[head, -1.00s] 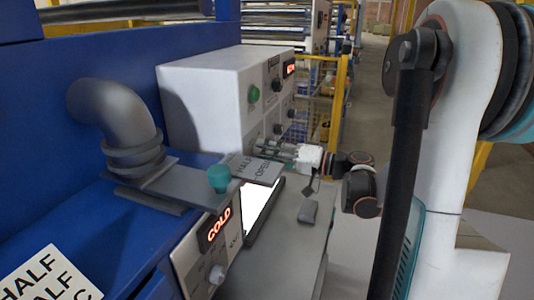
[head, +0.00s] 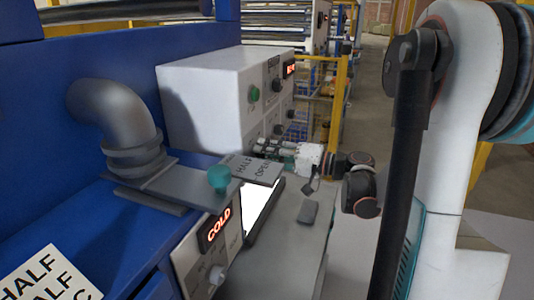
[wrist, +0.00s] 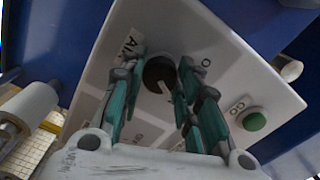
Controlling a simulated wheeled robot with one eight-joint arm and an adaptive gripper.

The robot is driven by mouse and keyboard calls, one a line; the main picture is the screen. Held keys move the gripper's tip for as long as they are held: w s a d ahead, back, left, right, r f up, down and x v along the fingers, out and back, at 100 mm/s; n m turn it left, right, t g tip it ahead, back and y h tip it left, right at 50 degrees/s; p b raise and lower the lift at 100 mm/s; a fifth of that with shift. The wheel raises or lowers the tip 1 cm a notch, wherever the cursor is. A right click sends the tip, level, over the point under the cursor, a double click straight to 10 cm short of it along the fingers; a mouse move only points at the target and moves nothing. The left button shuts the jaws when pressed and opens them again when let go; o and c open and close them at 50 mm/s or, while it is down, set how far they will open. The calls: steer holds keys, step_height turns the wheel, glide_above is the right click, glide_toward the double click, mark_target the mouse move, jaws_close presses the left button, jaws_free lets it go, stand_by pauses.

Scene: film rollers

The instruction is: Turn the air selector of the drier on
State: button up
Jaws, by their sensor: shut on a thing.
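The air selector is a round black knob (wrist: 158,75) with a pale pointer line, on a white panel (wrist: 200,40). Part of a label starting with "A" shows beside it, and an "O" mark sits on its other side. My gripper (wrist: 155,92) has its teal fingers on both sides of the knob, shut on it. In the head view my gripper (head: 268,150) is at the lower front of the white control box (head: 205,85). The knob it holds cannot be made out there.
A green button (wrist: 254,121) sits on the same panel, right of my fingers. In the head view, a plate marked HALF and OPEN (head: 256,169) with a teal knob (head: 220,179) lies in front of my gripper. A grey pipe (head: 118,115) stands left.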

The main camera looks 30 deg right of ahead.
steer(key=o, duration=1.1)
steer(key=shift+c, duration=0.2)
steer(key=v, duration=1.2)
steer(key=shift+d, duration=0.1)
